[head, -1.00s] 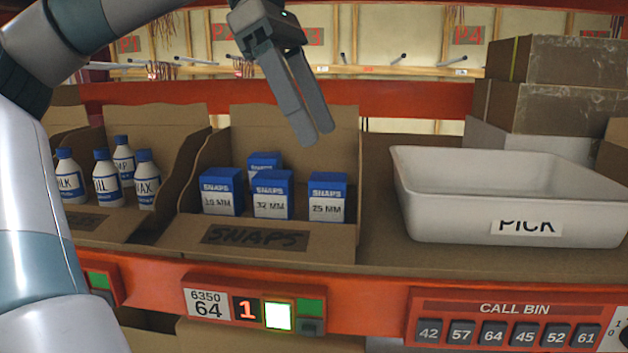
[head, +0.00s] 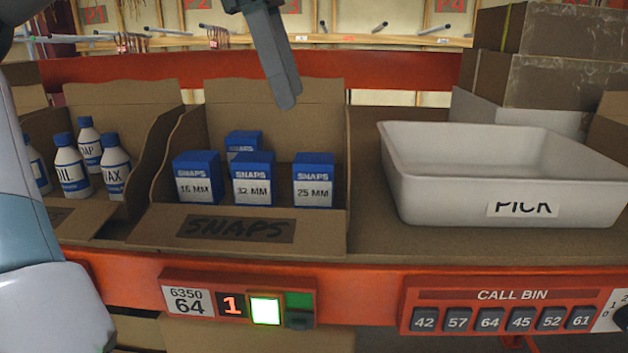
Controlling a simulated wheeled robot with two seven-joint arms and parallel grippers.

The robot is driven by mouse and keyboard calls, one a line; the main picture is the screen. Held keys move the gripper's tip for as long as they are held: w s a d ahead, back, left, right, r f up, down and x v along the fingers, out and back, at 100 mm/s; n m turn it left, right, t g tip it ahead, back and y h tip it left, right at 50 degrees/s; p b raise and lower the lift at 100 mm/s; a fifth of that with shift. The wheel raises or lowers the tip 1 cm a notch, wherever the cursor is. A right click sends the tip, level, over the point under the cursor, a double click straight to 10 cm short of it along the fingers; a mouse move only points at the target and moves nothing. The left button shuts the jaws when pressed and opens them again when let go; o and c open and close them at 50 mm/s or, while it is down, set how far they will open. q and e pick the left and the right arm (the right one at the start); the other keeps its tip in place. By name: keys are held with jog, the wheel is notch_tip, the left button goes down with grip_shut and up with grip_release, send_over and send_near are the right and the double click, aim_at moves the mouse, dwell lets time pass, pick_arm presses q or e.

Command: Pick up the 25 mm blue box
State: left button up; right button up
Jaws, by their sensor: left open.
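The 25 mm blue box (head: 314,182) stands upright at the right end of the front row in the cardboard snaps bin (head: 318,236). My left gripper (head: 288,102) is open and empty, above the bin's back wall in the picture, up and left of the 25 mm box. Its fingers overlap in this view. My right gripper is not in view.
A white "PICK" tote (head: 440,203) stands on the shelf to the right. Cardboard boxes (head: 560,80) are stacked behind it. A bin with several bottles (head: 113,172) is at the left. A red beam (head: 400,75) crosses behind the bins.

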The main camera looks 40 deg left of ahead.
aim_at(313, 159)
pick_arm(q)
jog(key=p+x, duration=0.3)
jog(key=x, duration=0.7)
jog(key=shift+w+f, duration=0.1)
jog(key=shift+f, duration=0.1)
jog(key=shift+d+f, duration=0.2)
jog(key=shift+f, duration=0.2)
jog(key=shift+w+d+f+p, duration=0.1)
jog(key=shift+w+f+p, duration=0.25)
jog(key=shift+f+p, duration=0.45)
jog(key=p+x, duration=0.1)
jog(key=x, duration=0.1)
jog(key=shift+w+f+p, duration=0.25)
jog(key=shift+f+p, duration=0.05)
jog(key=shift+f, duration=0.45)
jog(key=shift+c, duration=0.6)
